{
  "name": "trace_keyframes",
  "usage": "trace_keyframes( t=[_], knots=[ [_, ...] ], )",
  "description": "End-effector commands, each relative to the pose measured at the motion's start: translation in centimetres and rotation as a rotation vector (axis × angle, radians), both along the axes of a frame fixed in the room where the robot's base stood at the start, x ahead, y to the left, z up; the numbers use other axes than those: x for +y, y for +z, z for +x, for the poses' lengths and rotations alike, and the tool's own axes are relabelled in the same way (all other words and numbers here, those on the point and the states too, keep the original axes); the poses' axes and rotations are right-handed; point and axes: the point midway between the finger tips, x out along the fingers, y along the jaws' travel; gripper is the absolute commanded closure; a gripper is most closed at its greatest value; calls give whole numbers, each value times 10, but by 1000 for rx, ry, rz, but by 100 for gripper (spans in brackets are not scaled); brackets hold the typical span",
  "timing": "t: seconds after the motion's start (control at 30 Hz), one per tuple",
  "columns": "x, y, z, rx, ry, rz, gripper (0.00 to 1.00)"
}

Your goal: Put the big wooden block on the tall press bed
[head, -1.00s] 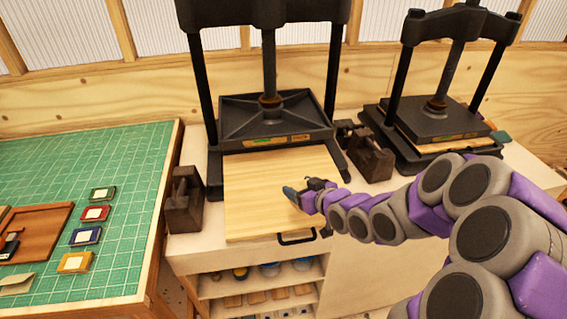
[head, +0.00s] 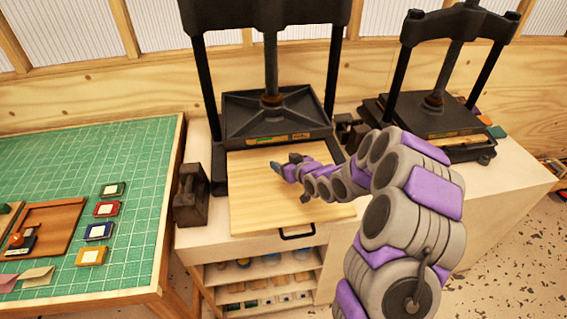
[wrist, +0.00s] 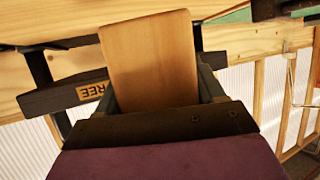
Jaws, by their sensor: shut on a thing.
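My gripper (head: 283,164) is over the pale wooden board (head: 260,205) in front of the tall press (head: 205,90). In the wrist view it is shut on a plain wooden block (wrist: 152,60), which sticks out between its dark fingers. I cannot make the block out in the head view. The press's dark platen (head: 245,112) is just beyond my gripper, with small labels on its front edge. In the wrist view a dark bar (wrist: 55,98) carries a label reading "FREE". I cannot tell whether the block touches the board.
A shorter press (head: 400,110) stands to the right. A dark weight with a handle (head: 190,200) stands left of the board, and more dark items (head: 345,130) are on its right. A green cutting mat (head: 60,170) covers the left table. Open shelves (head: 255,285) are below.

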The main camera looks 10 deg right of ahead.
Motion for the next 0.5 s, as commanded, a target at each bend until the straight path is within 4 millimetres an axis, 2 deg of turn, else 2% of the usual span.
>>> trace_keyframes(
  t=[0.1, 0.33, 0.5],
  knots=[
    [2, 1, 11, -1, 0, 0, 65],
    [3, -3, 20, 0, 1, 0, 65],
    [3, -32, 19, 1, 0, 2, 65]
  ],
)
